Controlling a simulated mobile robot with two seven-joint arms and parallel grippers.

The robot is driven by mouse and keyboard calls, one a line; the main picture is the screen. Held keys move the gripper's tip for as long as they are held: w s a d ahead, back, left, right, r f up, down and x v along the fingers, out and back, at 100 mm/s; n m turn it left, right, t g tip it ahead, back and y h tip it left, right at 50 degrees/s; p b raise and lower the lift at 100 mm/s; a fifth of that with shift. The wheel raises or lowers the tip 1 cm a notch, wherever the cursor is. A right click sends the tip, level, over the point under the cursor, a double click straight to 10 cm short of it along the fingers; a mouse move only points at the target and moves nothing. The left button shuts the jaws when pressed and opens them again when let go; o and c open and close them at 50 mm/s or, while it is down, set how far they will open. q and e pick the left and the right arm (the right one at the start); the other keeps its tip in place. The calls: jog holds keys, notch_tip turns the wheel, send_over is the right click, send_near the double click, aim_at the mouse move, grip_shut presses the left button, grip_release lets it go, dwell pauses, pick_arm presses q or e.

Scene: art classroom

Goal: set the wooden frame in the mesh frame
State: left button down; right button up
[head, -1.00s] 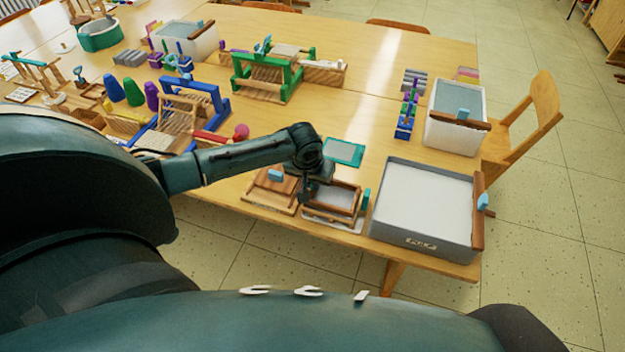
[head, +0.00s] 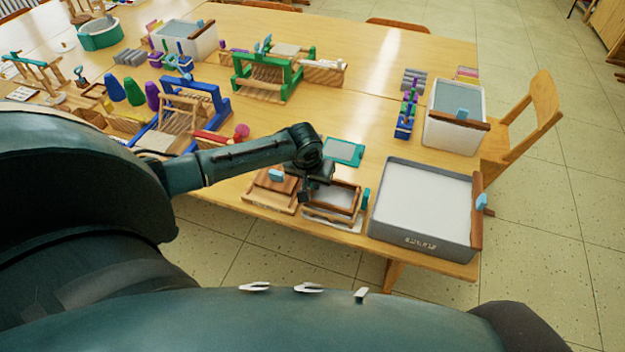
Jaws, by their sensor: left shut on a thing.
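The wooden frame (head: 354,207) is a small brown rectangular frame near the front edge of the table, left of the big grey tray. My left gripper (head: 311,193) reaches it from above and is shut on its left side. The mesh frame (head: 331,222) lies right below the wooden frame, with its pale front part showing. Most of it is hidden by the wooden frame and the gripper. I cannot tell whether the two frames touch. My right gripper is not in view.
A wooden block board (head: 267,197) sits just left of the gripper, and a grey tray (head: 383,235) stands close on the right. A teal-framed screen (head: 343,151) lies behind. Blue (head: 219,104) and green looms (head: 291,83) stand farther left. The table middle is clear.

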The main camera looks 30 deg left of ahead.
pick_arm(q)
jog(key=shift+f, duration=0.2)
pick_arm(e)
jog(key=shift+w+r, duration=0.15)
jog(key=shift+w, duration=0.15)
pick_arm(q)
jog(key=shift+f, duration=0.45)
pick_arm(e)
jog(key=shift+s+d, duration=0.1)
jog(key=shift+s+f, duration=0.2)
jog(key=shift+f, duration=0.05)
pick_arm(q)
jog(key=c, duration=1.5)
grip_release()
jog(key=shift+o, duration=0.2)
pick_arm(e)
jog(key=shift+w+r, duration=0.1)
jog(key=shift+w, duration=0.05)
pick_arm(q)
jog(key=shift+s+r, duration=0.15)
jog(key=shift+r, duration=0.55)
jog(key=v, duration=1.1)
jog(key=shift+r, duration=0.45)
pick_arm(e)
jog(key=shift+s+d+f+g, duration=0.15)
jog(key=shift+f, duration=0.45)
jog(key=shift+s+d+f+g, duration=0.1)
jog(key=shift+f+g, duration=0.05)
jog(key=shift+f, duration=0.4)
